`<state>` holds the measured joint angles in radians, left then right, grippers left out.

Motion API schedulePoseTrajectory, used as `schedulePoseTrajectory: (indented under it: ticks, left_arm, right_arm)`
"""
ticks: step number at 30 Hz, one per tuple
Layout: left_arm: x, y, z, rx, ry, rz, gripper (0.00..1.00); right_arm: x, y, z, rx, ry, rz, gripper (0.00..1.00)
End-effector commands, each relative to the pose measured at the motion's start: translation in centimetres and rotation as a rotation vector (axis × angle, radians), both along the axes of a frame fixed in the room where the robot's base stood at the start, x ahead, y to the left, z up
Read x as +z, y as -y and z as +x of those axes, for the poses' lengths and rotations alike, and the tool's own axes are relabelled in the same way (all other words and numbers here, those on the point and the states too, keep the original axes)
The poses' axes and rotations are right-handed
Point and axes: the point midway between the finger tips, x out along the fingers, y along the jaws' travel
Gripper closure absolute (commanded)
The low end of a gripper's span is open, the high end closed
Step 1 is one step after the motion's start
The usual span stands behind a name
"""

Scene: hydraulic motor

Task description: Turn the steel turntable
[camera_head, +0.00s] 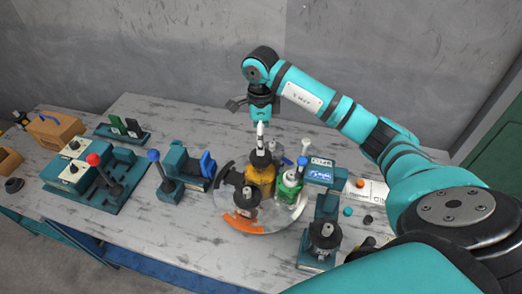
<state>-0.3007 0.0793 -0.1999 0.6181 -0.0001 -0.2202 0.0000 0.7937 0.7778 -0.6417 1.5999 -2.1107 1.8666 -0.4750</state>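The steel turntable (222,212) is a round, pale, shiny disc at the middle of the table, with an orange arc on its front rim and a dark arc at its left. On it stand an amber bottle (262,180), a green-and-white bottle (290,188) and a dark-topped container (246,199). My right gripper (262,118) points down above the amber bottle at the back of the turntable. Its fingers are too small to read, and I cannot tell whether it touches the bottle's top. My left gripper is out of view.
A red-knobbed lever (94,160) on a teal base, a blue-knobbed lever (154,156) and a teal fixture with a blue part (207,163) stand left. A teal stand (324,238) is close at the right. The table's front left is mostly clear.

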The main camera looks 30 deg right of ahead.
Motion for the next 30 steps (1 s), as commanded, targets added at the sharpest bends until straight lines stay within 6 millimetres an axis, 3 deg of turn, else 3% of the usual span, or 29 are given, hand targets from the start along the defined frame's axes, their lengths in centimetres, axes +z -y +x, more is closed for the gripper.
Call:
schedulePoseTrajectory:
  ticks: [6, 12, 25, 30]
  left_arm:
    - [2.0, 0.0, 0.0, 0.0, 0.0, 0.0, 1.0]
    - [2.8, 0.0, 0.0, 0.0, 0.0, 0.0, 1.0]
    - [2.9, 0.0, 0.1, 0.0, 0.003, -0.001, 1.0]
    - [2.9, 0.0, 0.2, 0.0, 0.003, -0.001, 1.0]
  right_arm:
    - [-4.4, -0.1, -0.1, 0.0, -0.005, 0.003, 0.14]
    - [-7.2, -0.1, 0.0, 0.0, -0.003, 0.003, 0.14]
    - [-8.4, 0.0, 0.0, 0.002, 0.0, 0.0, 0.14]
    - [-8.3, 0.0, 0.0, 0.002, 0.001, 0.001, 0.37]
